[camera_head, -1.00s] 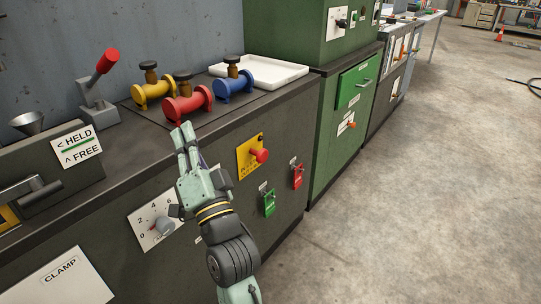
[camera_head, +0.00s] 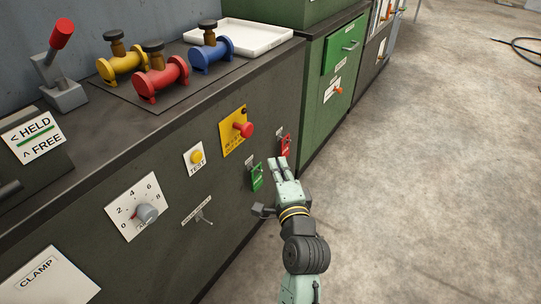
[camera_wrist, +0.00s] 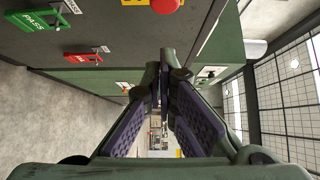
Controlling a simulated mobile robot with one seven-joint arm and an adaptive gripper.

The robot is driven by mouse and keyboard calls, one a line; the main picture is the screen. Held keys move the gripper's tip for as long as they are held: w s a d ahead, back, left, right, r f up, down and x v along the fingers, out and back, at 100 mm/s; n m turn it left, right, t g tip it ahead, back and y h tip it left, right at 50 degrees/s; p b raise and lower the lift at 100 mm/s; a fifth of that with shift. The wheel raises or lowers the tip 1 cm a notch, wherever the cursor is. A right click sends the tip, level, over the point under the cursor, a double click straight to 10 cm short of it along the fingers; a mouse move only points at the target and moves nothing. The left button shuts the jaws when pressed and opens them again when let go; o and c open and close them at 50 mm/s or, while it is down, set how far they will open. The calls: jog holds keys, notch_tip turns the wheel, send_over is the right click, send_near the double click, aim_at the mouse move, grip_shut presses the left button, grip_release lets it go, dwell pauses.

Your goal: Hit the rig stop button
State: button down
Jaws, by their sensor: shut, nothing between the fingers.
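The rig stop button appears to be the red mushroom button (camera_head: 244,130) on a yellow plate (camera_head: 233,138) on the dark cabinet front. The red button also shows at the top of the wrist view (camera_wrist: 165,5). My gripper (camera_head: 279,162) is in front of the cabinet, below and to the right of the button, and apart from it. Its fingers (camera_wrist: 165,85) are shut with nothing between them and point away from the body.
A yellow test button (camera_head: 197,157), a dial (camera_head: 146,214), a green tag (camera_head: 257,177) and a red tag (camera_head: 285,145) are on the same front. Red, yellow and blue spools (camera_head: 209,54) and a white tray (camera_head: 243,35) stand on top.

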jog(key=p, duration=0.1)
send_near(252, 132)
jog(key=w+d, duration=0.4)
jog(key=shift+w+a+r+p, duration=0.1)
jog(key=shift+w+a+p, duration=0.1)
jog(key=shift+w+a, duration=0.3)
jog(key=shift+w+a+f+p, duration=0.1)
jog(key=shift+w+a+p, duration=0.1)
jog(key=shift+a, duration=0.5)
jog(key=shift+w+a+r+p, duration=0.15)
jog(key=shift+w+a, duration=0.2)
jog(key=shift+a, duration=0.3)
jog(key=shift+a, duration=0.1)
jog(key=shift+w+a+r+p, duration=0.1)
jog(key=shift+w+a+p, duration=0.4)
jog(key=shift+a+p, duration=0.25)
